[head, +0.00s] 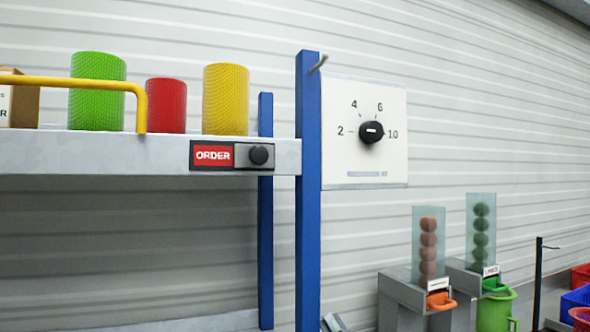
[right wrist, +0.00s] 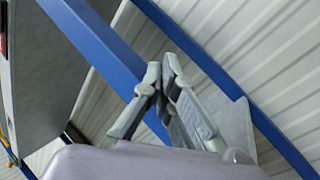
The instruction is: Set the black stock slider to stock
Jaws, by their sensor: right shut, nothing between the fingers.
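The stock slider is a dark strip on the front edge of the grey shelf in the head view. No stock label is visible. My right gripper (right wrist: 163,72) is shut and empty in the right wrist view, in front of a blue post. Only a small grey part of it shows at the bottom of the head view, below and right of the slider and well apart from it. My left gripper is out of view.
A blue post (head: 308,200) with a hook stands right of the slider. A dial panel (head: 364,165) and dispensers (head: 428,250) are farther right.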

